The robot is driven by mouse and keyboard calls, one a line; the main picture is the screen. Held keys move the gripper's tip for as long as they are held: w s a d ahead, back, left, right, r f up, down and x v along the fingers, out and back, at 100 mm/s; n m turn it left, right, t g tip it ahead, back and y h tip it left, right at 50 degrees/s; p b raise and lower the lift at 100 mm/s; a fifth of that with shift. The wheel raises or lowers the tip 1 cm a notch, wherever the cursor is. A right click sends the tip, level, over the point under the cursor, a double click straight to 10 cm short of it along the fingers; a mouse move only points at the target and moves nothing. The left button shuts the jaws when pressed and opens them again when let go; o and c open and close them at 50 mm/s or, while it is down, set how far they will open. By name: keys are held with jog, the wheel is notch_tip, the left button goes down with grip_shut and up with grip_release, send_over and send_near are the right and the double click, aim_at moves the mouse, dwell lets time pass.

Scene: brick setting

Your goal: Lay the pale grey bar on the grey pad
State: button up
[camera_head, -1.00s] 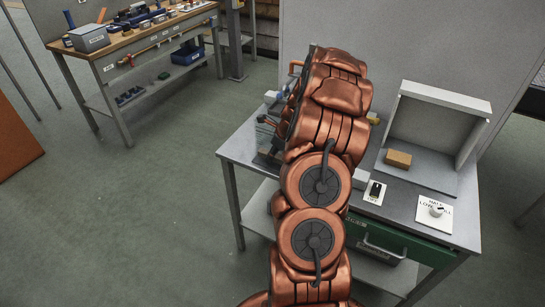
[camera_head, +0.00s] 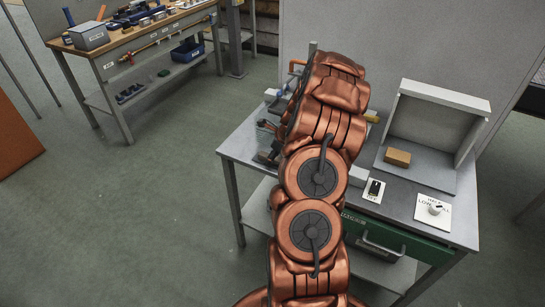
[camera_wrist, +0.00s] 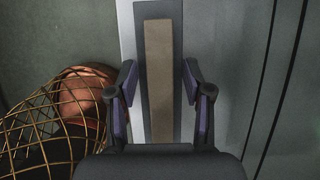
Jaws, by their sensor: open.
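In the wrist view, a long bar (camera_wrist: 160,60), brownish-grey in this light, lies lengthwise over a dark grey strip that looks like the pad (camera_wrist: 179,30). The strip shows along both sides of the bar. My gripper (camera_wrist: 160,88) is open, with one finger on each side of the bar and a gap on both sides. The bar's near end is hidden by the gripper body. I cannot tell whether the bar rests fully flat. In the head view my arm hides the bar, the pad and most of the gripper.
A golden wire mesh (camera_wrist: 45,120) is close left of the gripper. A switch card (camera_head: 374,191) and a knob card (camera_head: 433,212) lie near the front edge. A workbench (camera_head: 130,45) stands far left.

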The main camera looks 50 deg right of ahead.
jog(key=b+v, duration=0.3)
jog(key=v, duration=0.9)
jog(key=s+a+r+n+g+y, duration=0.15)
jog(key=a+r+n, duration=0.25)
jog(key=a+n, duration=0.7)
jog(key=s+a+r+n+g, duration=0.25)
jog(key=a+r+n, duration=0.2)
jog(key=a, duration=1.15)
jog(key=s+a+n+g+h, duration=0.1)
jog(key=s+a+n, duration=0.5)
jog(key=s, duration=0.5)
jog(key=s+a+n+g+h, duration=0.1)
jog(key=s+a+n, duration=0.4)
jog(key=s+n, duration=0.6)
jog(key=shift+a+h, duration=0.35)
jog(key=shift+f, duration=0.1)
